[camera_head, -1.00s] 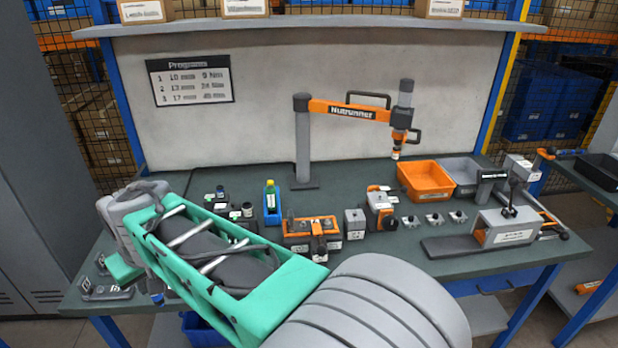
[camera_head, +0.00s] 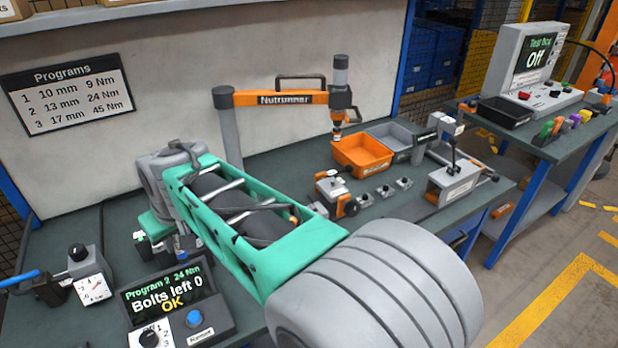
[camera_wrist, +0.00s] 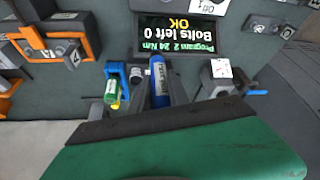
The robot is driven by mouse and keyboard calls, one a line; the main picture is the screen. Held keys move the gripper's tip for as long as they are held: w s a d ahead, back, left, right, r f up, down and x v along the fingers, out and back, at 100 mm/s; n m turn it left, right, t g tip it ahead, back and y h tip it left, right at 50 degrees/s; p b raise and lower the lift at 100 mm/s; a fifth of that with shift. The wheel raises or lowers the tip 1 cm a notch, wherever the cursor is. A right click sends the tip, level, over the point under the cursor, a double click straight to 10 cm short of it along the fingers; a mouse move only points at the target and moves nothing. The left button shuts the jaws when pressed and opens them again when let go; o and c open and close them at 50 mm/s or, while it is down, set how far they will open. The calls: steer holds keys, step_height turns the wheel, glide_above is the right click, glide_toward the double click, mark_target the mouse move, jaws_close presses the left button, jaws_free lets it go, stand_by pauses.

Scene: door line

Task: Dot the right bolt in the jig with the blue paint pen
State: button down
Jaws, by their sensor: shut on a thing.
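My gripper (camera_wrist: 157,88) is shut on the blue paint pen (camera_wrist: 159,82), which shows between the fingers in the wrist view. A green-and-white pen (camera_wrist: 111,92) stands in a blue holder (camera_wrist: 118,70) just beside it. Whether the blue pen is clear of the holder I cannot tell. In the head view, my arm covers much of the gripper; part of the blue pen (camera_head: 182,250) shows below it. The orange jig (camera_wrist: 38,38) is at the upper left of the wrist view; its right bolt cannot be made out. My arm hides the jig in the head view.
A controller display (camera_head: 165,295) reads "Bolts left 0 OK". A dial gauge (camera_head: 92,285) stands left of it. The nutrunner (camera_head: 290,98) hangs over an orange bin (camera_head: 362,153). A grey fixture (camera_head: 458,180) stands at the bench's right. A test box (camera_head: 525,65) sits on another bench.

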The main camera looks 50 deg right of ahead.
steer(key=w+d+t+y+p, duration=0.1)
steer(key=w+d, duration=0.1)
steer(key=d, duration=1.6)
steer(key=s+d+n+y, duration=0.2)
steer(key=s+d, duration=0.5)
steer(key=d, duration=0.6)
steer(key=shift+t, duration=0.4)
steer(key=shift+s+a+f+b, duration=0.15)
steer(key=shift+f+b, duration=1.55)
steer(key=shift+f, duration=0.85)
steer(key=shift+f+b, duration=0.4)
steer(key=shift+f, duration=0.2)
step_height(320, 180, up, 6)
steer(key=p, duration=0.5)
